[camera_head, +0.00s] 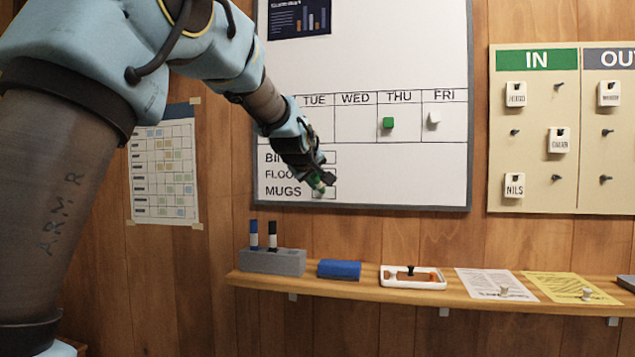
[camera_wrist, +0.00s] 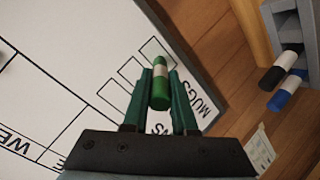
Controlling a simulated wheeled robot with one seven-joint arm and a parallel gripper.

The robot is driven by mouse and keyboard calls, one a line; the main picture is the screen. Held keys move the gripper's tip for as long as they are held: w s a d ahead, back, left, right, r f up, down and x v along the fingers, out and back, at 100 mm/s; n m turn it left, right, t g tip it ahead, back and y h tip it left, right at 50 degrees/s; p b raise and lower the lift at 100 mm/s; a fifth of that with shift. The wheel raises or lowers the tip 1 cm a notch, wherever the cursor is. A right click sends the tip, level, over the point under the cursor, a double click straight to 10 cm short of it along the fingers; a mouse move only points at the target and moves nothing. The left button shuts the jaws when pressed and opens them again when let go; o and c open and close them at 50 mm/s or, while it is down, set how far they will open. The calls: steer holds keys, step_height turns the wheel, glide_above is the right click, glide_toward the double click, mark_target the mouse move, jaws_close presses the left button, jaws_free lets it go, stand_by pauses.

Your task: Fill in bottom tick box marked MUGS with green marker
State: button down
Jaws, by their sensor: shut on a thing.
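My gripper (camera_head: 316,178) is shut on the green marker (camera_wrist: 160,88), a green pen with a white band, held between the two dark green fingers in the wrist view. In the head view the marker (camera_head: 319,185) is at the lower left of the whiteboard (camera_head: 400,170), beside the word MUGS (camera_head: 283,191). The bottom tick box (camera_head: 329,193) is partly hidden there by the gripper and marker. In the wrist view the bottom box (camera_wrist: 154,49) lies just beyond the marker's far end and looks faintly tinted. I cannot tell whether the tip touches the board.
A shelf (camera_head: 365,291) below holds a grey marker block (camera_head: 272,262) with a blue and a black marker, a blue eraser (camera_head: 339,269), a white tray (camera_head: 412,284) and papers. A tag board (camera_head: 560,190) hangs at right, a chart (camera_head: 163,166) at left.

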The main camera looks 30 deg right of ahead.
steer(key=shift+w+a, duration=0.1)
steer(key=shift+w+a, duration=0.25)
steer(key=shift+w, duration=0.05)
steer(key=shift+w+a, duration=0.1)
steer(key=shift+w+a+b, duration=0.2)
steer(key=shift+a+b, duration=0.15)
steer(key=shift+b, duration=0.05)
steer(key=shift+d, duration=0.15)
stand_by(1.3)
steer(key=shift+s+d+p, duration=0.25)
steer(key=shift+s+p, duration=0.15)
steer(key=shift+p, duration=0.15)
steer(key=shift+s+d+p, duration=0.3)
steer(key=shift+d+p, duration=0.1)
